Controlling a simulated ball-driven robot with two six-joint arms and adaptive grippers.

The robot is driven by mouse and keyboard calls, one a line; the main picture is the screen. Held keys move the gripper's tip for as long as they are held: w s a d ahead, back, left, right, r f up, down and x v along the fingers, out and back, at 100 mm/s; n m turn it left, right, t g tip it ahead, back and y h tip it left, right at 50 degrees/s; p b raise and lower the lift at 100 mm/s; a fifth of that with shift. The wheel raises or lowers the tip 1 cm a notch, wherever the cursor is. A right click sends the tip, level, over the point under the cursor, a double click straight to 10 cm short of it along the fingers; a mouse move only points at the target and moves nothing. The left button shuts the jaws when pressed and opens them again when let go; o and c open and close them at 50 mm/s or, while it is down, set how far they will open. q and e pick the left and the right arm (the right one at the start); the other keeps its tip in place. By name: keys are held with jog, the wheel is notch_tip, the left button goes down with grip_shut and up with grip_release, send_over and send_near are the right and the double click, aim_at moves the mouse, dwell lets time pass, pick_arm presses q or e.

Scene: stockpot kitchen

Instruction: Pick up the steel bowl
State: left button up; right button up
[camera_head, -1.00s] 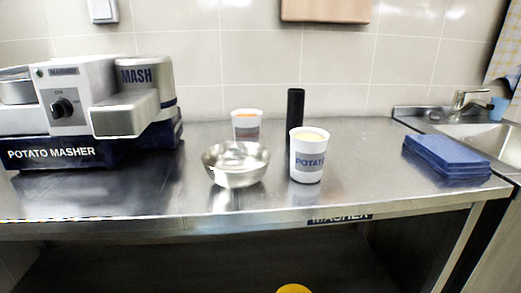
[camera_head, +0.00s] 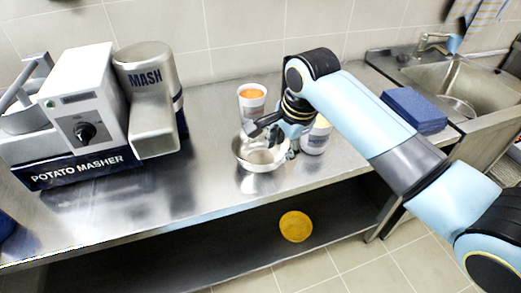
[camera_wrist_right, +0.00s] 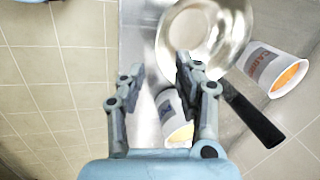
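The steel bowl (camera_head: 258,160) stands upright on the steel counter, and also shows at the top of the right wrist view (camera_wrist_right: 208,22). My right gripper (camera_head: 270,142) is over the bowl's back right part, its arm reaching in from the right. In the right wrist view the gripper (camera_wrist_right: 157,66) has its fingers spread with nothing held. One finger overlaps the bowl's rim there; I cannot tell whether it touches. The gripper hides part of the bowl's rim in the head view. My left gripper is not in view.
A white potato tub (camera_head: 314,140) stands right of the bowl, partly hidden by my arm. A carrot tub (camera_head: 252,100) stands behind it. The potato masher (camera_head: 95,125) is left, blue cloths (camera_head: 414,110) right. Front counter is clear.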

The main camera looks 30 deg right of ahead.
aim_at(274, 164)
jog(key=x, duration=0.8)
jog(key=shift+a, duration=0.15)
jog(key=shift+s+r, duration=0.1)
grip_shut()
